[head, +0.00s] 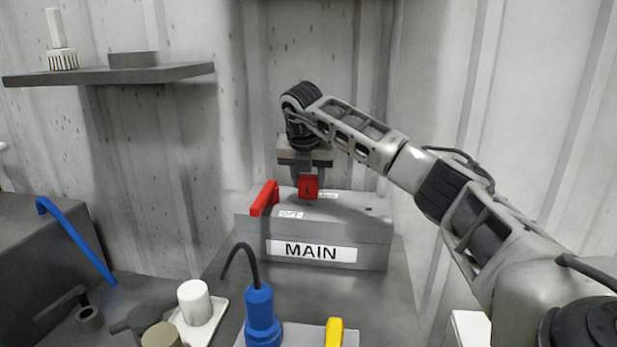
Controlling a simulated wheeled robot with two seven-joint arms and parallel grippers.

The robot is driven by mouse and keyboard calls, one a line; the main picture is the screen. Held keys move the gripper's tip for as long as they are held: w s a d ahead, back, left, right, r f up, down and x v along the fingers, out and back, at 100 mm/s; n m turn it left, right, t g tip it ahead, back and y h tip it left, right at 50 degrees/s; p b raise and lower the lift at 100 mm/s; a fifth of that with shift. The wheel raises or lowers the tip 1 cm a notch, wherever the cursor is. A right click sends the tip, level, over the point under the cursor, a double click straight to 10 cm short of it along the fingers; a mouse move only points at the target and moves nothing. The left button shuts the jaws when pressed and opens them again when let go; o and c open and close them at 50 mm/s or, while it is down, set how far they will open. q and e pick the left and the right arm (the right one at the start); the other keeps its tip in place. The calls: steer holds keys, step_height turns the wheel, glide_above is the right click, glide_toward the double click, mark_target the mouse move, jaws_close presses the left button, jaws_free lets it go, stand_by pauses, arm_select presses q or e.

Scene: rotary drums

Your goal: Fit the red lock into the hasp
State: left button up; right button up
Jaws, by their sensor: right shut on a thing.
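The red lock (308,187) is a small red block between the fingers of my right gripper (307,178), which is shut on it. The gripper points down over the top of a grey box labelled MAIN (375,232). A red lever (264,198) stands tilted at the left of the box top, beside a small OFF label (290,214). The lock is to the right of the lever and apart from it. I cannot make out the hasp, nor whether the lock touches the box. My left gripper is not in view.
In front stand a blue cylinder with a black cable (261,315), a yellow item (334,331) and a white cup (194,302) on a white plate. A blue bent bar (77,243) is at the left. A shelf (110,76) is on the wall at the upper left.

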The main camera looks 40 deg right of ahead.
steer(key=shift+f+b, duration=0.45)
steer(key=shift+f, duration=0.45)
steer(key=o, duration=1.2)
steer(key=v, duration=1.6)
